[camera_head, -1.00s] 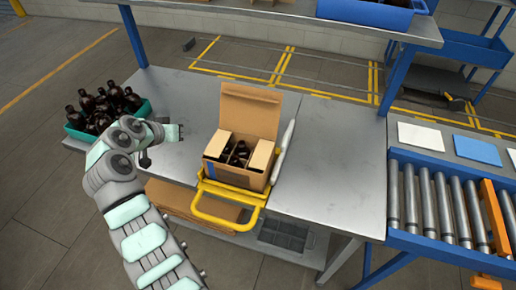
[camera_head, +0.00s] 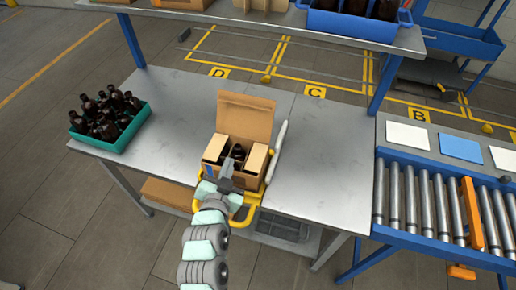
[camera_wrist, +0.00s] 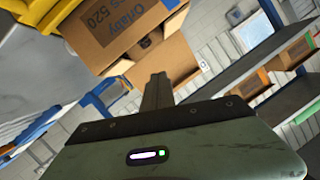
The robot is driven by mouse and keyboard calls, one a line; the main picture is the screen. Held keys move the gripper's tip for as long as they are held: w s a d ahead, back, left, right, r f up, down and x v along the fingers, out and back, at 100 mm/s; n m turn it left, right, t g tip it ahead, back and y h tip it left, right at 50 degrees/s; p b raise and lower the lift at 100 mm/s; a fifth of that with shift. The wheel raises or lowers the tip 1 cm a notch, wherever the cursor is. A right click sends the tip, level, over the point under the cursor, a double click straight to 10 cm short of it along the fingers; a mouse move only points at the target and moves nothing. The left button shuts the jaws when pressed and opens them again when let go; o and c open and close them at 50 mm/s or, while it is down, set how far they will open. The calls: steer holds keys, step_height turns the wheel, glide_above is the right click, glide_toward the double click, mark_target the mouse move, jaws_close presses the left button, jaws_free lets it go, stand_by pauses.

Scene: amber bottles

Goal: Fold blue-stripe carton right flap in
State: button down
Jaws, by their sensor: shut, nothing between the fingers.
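The brown carton (camera_head: 245,123) stands on the metal table, its back flap upright. Its left flap (camera_head: 215,147) and right flap (camera_head: 257,158) flank a gap where dark bottles (camera_head: 238,153) show. I cannot tell their exact angles. A blue stripe marks the carton's front, partly hidden by my arm. My gripper (camera_head: 226,170) is shut and empty at the carton's front, left of the right flap; I cannot tell whether it touches the carton. In the wrist view, the shut fingers (camera_wrist: 157,90) point toward the printed carton (camera_wrist: 112,35).
A yellow frame (camera_head: 250,212) lies at the carton's front, and a white bar-like object (camera_head: 277,152) stands along its right side. A teal crate of bottles (camera_head: 112,125) sits at the table's left. A roller conveyor (camera_head: 425,205) is farther right.

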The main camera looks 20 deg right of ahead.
steer(key=s+d+r+m+h+p, duration=0.1)
steer(key=s+d+r, duration=0.25)
steer(key=s, duration=0.35)
glide_above(252, 164)
steer(key=s+d, duration=0.1)
steer(key=s, duration=0.1)
steer(key=f, duration=0.2)
steer(key=shift+w+d+f+h+p, duration=0.2)
steer(key=shift+w+f+h+p, duration=0.1)
steer(key=shift+p, duration=0.1)
steer(key=f, duration=0.1)
steer(key=w+f, duration=0.1)
steer(key=a+f, duration=0.1)
steer(key=f, duration=0.1)
steer(key=shift+w, duration=0.25)
steer(key=shift+a, duration=0.1)
